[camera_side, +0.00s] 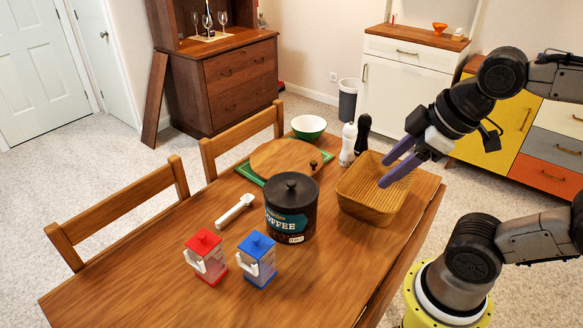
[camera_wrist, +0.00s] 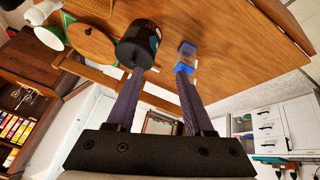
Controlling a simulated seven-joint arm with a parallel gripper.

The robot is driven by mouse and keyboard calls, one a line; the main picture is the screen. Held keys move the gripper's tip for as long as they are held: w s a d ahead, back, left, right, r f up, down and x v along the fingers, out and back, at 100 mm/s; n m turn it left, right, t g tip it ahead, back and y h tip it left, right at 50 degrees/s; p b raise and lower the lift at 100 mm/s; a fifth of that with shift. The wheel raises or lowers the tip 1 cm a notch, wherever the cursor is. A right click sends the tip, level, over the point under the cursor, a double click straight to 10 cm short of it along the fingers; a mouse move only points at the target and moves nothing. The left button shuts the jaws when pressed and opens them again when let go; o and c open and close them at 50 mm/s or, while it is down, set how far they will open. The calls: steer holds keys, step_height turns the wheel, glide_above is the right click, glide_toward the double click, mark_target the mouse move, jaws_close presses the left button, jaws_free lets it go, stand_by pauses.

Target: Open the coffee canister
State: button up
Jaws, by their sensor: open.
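The coffee canister (camera_side: 291,215) is a dark round jar with a "COFFEE" label, standing upright on the wooden table. Its dark lid (camera_side: 291,187) with a round knob is seated on top. In the wrist view the canister (camera_wrist: 138,45) shows just beyond the left finger. My gripper (camera_side: 394,170) has two purple fingers, spread apart and empty. In the side view it hangs over the wooden basket, to the right of the canister and apart from it. The wrist view shows the fingers (camera_wrist: 157,85) from behind, with nothing between them.
A ribbed wooden basket (camera_side: 350,207) stands right of the canister. A white scoop (camera_side: 234,210) lies left of it. Red-lidded (camera_side: 206,262) and blue-lidded (camera_side: 257,264) containers stand in front. White (camera_side: 347,146) and black (camera_side: 363,131) mills, a round board (camera_side: 283,157) and a bowl (camera_side: 308,125) are behind.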

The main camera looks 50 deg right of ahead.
steer(key=w+r+n+g, duration=0.1)
steer(key=w+r+n, duration=0.2)
steer(key=w+n, duration=0.45)
steer(key=n+g, duration=0.5)
steer(key=n, duration=0.1)
glide_above(291, 182)
step_height(291, 182, down, 14)
steer(key=shift+a+f, duration=0.1)
steer(key=shift+f, duration=2.4)
steer(key=shift+f, duration=0.55)
steer(key=shift+f, duration=0.35)
steer(key=shift+f, duration=0.55)
steer(key=shift+r, duration=0.1)
